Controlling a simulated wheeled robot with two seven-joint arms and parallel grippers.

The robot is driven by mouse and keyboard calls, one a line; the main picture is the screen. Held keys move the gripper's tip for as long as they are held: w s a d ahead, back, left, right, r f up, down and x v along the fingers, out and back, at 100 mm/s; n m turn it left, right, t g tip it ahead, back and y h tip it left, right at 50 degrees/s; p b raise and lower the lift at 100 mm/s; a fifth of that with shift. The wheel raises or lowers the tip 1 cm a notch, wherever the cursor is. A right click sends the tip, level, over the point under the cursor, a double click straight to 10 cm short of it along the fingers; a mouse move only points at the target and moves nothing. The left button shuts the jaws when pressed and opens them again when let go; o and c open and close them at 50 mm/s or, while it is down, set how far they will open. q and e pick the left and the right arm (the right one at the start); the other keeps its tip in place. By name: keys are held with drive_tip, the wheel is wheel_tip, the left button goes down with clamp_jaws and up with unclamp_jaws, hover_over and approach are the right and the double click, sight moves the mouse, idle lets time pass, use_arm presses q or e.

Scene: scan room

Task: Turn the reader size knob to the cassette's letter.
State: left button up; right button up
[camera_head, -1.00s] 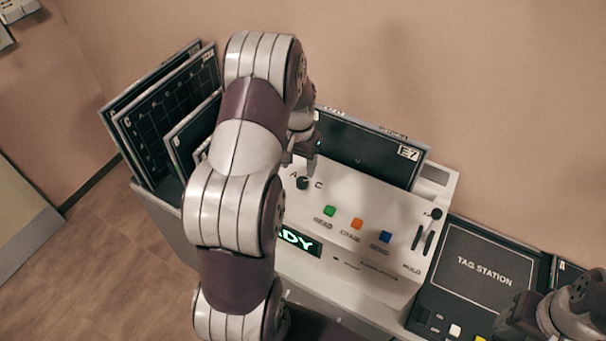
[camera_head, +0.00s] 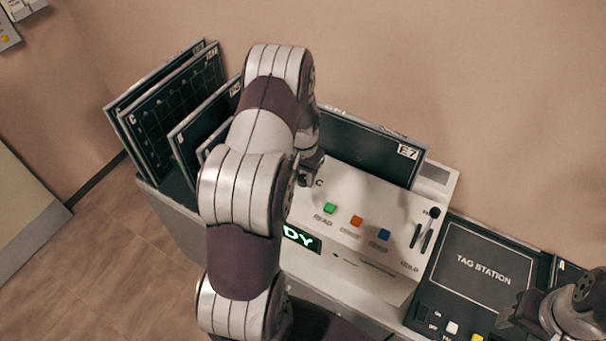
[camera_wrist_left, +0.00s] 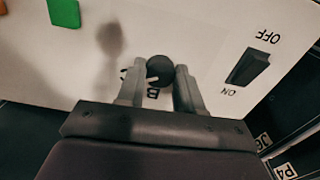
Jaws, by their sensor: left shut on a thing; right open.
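The reader (camera_head: 378,195) is a pale console with a dark cassette (camera_head: 365,148) marked E7 standing in its back slot. My left gripper (camera_wrist_left: 160,82) is at the panel, shut on the round dark size knob (camera_wrist_left: 160,68). The letter B shows between the fingers in the left wrist view, and a white mark sits at the knob's side. In the head view my left arm hides the knob and most of its letters; only C shows. My right gripper (camera_head: 512,318) is open at the lower right, above the tag station and away from the reader.
Green (camera_head: 330,208), orange (camera_head: 357,221) and blue (camera_head: 384,234) buttons sit right of the knob. A lit display (camera_head: 301,238) ends in "DY". An ON/OFF switch (camera_wrist_left: 248,68) is near the gripper. Upright cassettes (camera_head: 170,115) stand left; the tag station (camera_head: 483,272) is right.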

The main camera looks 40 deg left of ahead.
use_arm(q)
drive_tip(key=n, duration=0.5)
drive_tip(key=shift+n+b, duration=0.4)
drive_tip(key=n, duration=0.5)
drive_tip(key=shift+n, duration=0.3)
idle(0.4)
drive_tip(key=o, duration=1)
drive_tip(key=shift+o, duration=0.2)
drive_tip(key=shift+d, duration=0.1)
drive_tip(key=shift+r, duration=0.1)
